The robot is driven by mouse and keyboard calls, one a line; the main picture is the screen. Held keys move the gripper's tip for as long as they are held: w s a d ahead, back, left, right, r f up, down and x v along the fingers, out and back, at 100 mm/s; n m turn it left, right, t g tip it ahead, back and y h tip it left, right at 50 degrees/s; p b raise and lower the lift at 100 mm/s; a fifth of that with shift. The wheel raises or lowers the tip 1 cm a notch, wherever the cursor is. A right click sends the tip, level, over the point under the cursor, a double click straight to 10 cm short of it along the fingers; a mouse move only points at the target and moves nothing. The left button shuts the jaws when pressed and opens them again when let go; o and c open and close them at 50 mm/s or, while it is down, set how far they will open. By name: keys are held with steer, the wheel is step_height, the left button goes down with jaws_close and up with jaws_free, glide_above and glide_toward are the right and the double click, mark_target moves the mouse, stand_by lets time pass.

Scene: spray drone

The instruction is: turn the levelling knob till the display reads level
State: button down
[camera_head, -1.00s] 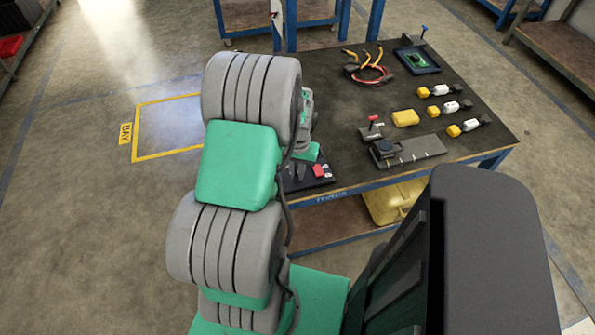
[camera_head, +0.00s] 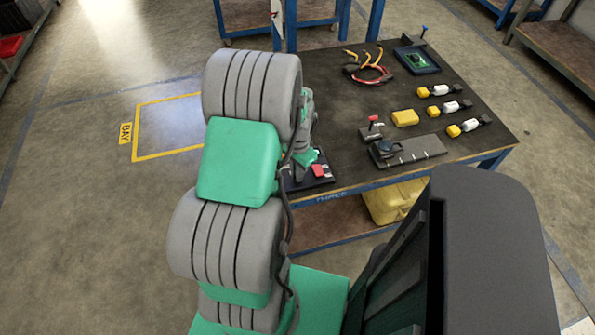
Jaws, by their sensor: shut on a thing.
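My gripper (camera_head: 302,169) is only partly seen beside my arm, low over a dark panel (camera_head: 325,181) at the near left part of the workbench. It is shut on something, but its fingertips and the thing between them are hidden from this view. The panel carries a red block (camera_head: 319,170) and small white marks, just right of my gripper. I cannot make out the levelling knob or read a level display. A tablet-like device with a green screen (camera_head: 418,60) lies at the far right of the bench, too small to read.
On the workbench (camera_head: 345,115) stand a grey plate with a black round part (camera_head: 385,148), a red-topped lever (camera_head: 373,121), a yellow box (camera_head: 405,118), several yellow-and-white connectors (camera_head: 440,91) and looped cables (camera_head: 370,73). A yellow case (camera_head: 395,203) sits on the lower shelf.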

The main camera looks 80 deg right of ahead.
stand_by(0.3)
steer(key=c, duration=1.5)
jaws_free()
steer(key=shift+r, duration=0.1)
step_height(320, 180, up, 8)
steer(key=shift+f, duration=0.15)
